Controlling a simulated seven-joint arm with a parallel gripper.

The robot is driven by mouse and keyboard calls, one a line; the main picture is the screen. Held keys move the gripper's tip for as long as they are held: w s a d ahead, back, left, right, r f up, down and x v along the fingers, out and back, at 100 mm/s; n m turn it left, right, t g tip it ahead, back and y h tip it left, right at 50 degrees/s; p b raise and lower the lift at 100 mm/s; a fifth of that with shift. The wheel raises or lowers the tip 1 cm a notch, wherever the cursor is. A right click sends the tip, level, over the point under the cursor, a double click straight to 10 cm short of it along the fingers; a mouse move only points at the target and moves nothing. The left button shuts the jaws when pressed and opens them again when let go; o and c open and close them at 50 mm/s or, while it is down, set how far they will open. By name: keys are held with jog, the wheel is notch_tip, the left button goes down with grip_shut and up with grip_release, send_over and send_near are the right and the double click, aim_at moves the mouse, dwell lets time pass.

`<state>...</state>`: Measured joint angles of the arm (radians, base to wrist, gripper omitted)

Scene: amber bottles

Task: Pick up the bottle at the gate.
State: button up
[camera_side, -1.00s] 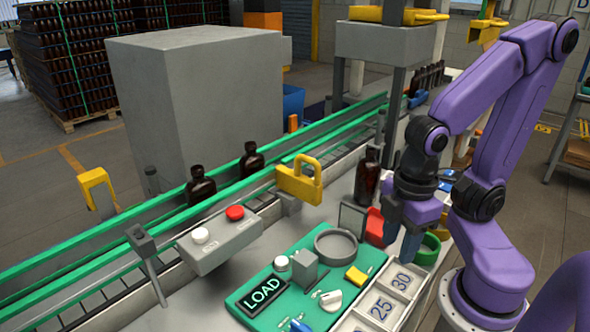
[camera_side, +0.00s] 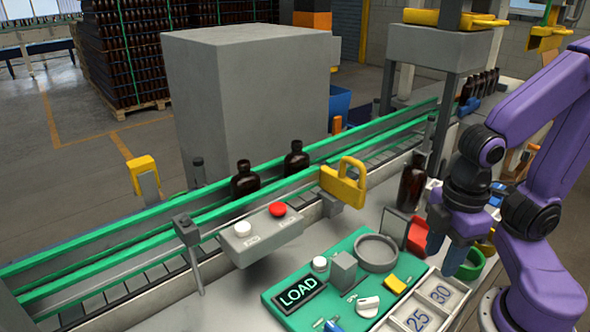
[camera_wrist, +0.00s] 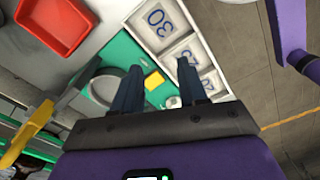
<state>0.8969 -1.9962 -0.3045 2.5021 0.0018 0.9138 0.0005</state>
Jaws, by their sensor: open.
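Two dark amber bottles stand upright on the conveyor in the side view: the nearer bottle (camera_side: 245,183) and the farther bottle (camera_side: 296,161). The yellow gate piece (camera_side: 343,184) sits on the conveyor's near rail, right of the farther bottle. A third amber bottle (camera_side: 411,187) stands upright on the worktop, close behind my gripper. My gripper (camera_side: 446,252) points down above the worktop by the red tray, apart from the bottles. In the wrist view my gripper (camera_wrist: 158,67) has its fingers spread with nothing between them. No bottle is clear between them there.
A green panel with a LOAD sign (camera_side: 299,292), a grey ring (camera_side: 376,253) and numbered trays (camera_side: 440,294) lies in front. The red tray (camera_wrist: 55,25) shows in the wrist view. A button box (camera_side: 262,237) fronts the conveyor. A grey cabinet (camera_side: 245,100) stands behind.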

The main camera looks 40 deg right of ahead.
dwell(0.3)
jog(key=o, duration=0.3)
jog(key=shift+w, duration=0.1)
jog(key=n+t+h, duration=1)
jog(key=n, duration=0.5)
send_near(295, 146)
jog(key=x, duration=0.7)
jog(key=shift+w+d, duration=0.2)
jog(key=shift+w, duration=0.1)
jog(key=shift+s+x, duration=0.2)
jog(key=shift+x, duration=2.55)
